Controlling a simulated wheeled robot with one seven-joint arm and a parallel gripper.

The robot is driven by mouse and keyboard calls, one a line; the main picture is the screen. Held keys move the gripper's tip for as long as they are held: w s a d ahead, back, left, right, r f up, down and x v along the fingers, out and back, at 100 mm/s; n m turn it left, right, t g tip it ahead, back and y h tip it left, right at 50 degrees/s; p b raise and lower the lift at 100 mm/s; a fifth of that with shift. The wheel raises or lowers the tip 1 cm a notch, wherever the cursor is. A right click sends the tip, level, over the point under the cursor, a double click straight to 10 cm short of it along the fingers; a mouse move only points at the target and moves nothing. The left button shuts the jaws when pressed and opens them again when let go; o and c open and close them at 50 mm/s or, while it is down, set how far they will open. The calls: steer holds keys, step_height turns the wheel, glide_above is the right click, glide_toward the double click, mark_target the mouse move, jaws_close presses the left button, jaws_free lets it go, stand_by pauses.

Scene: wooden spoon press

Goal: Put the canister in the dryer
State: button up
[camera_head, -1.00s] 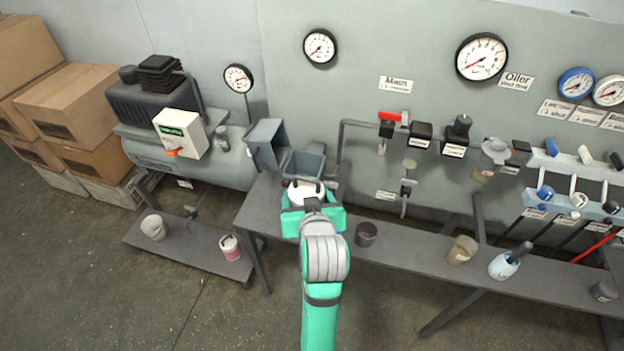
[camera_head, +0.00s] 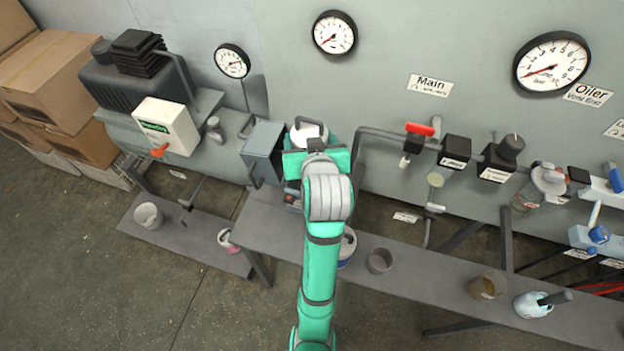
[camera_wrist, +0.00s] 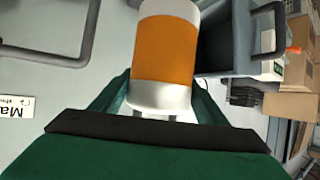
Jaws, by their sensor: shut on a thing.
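My gripper (camera_head: 316,162) is shut on the canister (camera_head: 306,133), whose white top shows just beyond the fingers in the head view. In the wrist view the canister (camera_wrist: 166,50) is a white cylinder with a wide orange band, between the two green fingers (camera_wrist: 160,100). The dryer seems to be the grey box with a raised lid (camera_head: 262,152), just left of my gripper. Its body is mostly hidden behind my gripper and arm. In the wrist view a dark grey box part (camera_wrist: 238,40) stands right beside the canister. I cannot tell whether they touch.
A pipe (camera_head: 385,134) with a red-handled valve (camera_head: 419,129) runs along the wall to the right. A bench (camera_head: 420,262) below holds a blue and white container (camera_head: 346,248), a grey cup (camera_head: 379,261) and a brown cup (camera_head: 487,285). A white switch box (camera_head: 168,125) is at left.

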steer(key=f, duration=0.5)
steer(key=shift+w+d+f, duration=0.2)
steer(key=shift+d, duration=0.05)
step_height(320, 180, down, 4)
steer(key=shift+a, duration=0.15)
steer(key=shift+f, duration=0.2)
steer(key=shift+f, duration=0.1)
